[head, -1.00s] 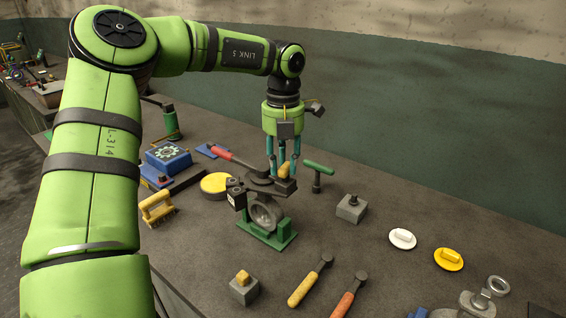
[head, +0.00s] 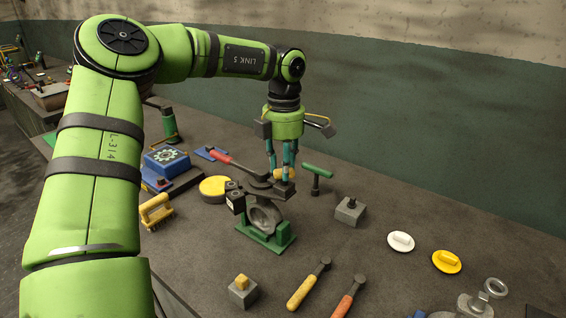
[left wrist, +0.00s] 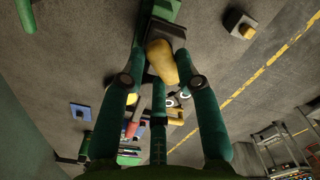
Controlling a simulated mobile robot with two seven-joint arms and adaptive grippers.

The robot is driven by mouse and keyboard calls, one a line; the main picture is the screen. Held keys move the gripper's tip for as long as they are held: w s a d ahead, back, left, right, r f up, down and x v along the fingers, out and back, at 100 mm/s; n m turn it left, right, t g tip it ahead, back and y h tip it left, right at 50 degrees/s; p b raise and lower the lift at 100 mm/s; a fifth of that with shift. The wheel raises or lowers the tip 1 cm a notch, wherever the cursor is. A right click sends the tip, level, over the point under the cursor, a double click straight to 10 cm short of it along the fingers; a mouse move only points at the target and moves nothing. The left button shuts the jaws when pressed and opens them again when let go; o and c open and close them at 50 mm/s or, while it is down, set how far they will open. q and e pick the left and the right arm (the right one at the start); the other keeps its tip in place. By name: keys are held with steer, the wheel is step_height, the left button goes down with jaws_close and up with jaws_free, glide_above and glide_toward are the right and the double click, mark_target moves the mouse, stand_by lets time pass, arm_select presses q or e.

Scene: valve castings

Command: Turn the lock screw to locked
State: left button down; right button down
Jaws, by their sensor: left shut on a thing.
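The lock screw's yellow grip (head: 285,174) shows between the fingers of my left gripper (head: 281,172), on the right side of the valve casting's top. The grey valve casting (head: 262,216) stands upright in a green stand (head: 281,240) on the bench. My left gripper points down from above and is shut on the yellow grip. In the left wrist view the yellow grip (left wrist: 160,60) lies between the teal fingers (left wrist: 158,88). The fingers partly hide the grip, and I cannot read any lock mark. My right gripper is not in view.
A red-handled lever (head: 231,160) reaches left from the valve top. A green T-handle tool (head: 317,176) stands close on the right. A grey block (head: 350,210), a yellow disc (head: 213,188) and a blue box (head: 166,158) stand around.

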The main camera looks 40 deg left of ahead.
arm_select(q)
steer(key=m, duration=0.4)
steer(key=shift+w+r+m, duration=0.15)
steer(key=shift+m, duration=0.15)
steer(key=m, duration=0.4)
steer(key=shift+w+d+m+p, duration=0.1)
steer(key=shift+d+m+p, duration=0.1)
steer(key=shift+m+p, duration=0.15)
steer(key=c, duration=0.9)
jaws_free()
step_height(320, 180, up, 12)
steer(key=shift+r, duration=0.1)
